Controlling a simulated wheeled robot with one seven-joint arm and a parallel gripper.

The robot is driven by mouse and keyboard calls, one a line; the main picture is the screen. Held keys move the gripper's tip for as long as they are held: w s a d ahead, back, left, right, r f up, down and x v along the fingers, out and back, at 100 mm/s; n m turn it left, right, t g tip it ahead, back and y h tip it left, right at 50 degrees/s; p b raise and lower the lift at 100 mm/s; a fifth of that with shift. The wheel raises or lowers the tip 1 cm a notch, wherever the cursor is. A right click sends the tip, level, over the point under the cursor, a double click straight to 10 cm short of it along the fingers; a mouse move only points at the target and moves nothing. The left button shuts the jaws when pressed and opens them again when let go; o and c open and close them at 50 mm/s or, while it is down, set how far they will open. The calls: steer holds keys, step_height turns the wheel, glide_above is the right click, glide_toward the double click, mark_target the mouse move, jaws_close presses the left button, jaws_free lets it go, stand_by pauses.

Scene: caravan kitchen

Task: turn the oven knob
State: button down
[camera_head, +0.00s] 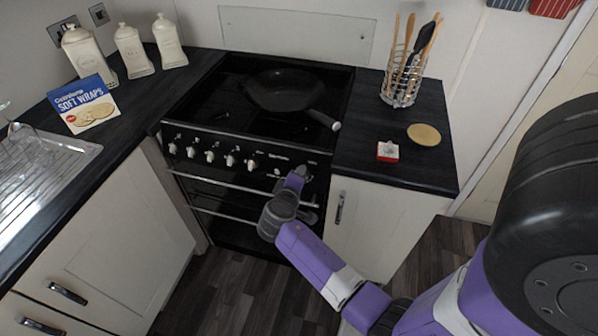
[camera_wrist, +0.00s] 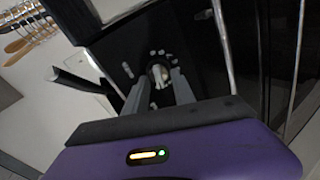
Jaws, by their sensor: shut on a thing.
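The oven (camera_head: 240,180) is black, with a row of pale knobs along its front panel below the hob. My gripper (camera_wrist: 159,82) is at the right part of this panel. In the wrist view its two grey fingers are shut on a pale round oven knob (camera_wrist: 158,72), one finger on each side. In the head view my purple hand (camera_head: 294,182) is in front of the panel and hides the fingertips and the held knob. How far the knob is turned cannot be told.
Two oven door handles (camera_head: 225,183) run below the knobs. A black pan (camera_head: 284,90) stands on the hob, its handle end over the front right. Right counter: utensil holder (camera_head: 403,88), small red-and-white box (camera_head: 387,152), round tan disc (camera_head: 424,134). Floor in front is clear.

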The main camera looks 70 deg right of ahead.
steer(key=shift+s+a+f+n+y+p, duration=0.15)
steer(key=shift+n+p, duration=0.8)
steer(key=shift+n, duration=1.7)
steer(key=shift+s+f+n+y+p, duration=0.15)
steer(key=shift+n+p, duration=0.85)
steer(key=shift+n, duration=1.7)
steer(key=shift+a+f+n+p, duration=0.15)
steer(key=shift+n+p, duration=0.8)
steer(key=shift+n, duration=1.7)
steer(key=shift+g, duration=0.3)
steer(key=c, duration=1.1)
jaws_free()
steer(key=shift+d, duration=0.1)
steer(key=shift+o, duration=0.2)
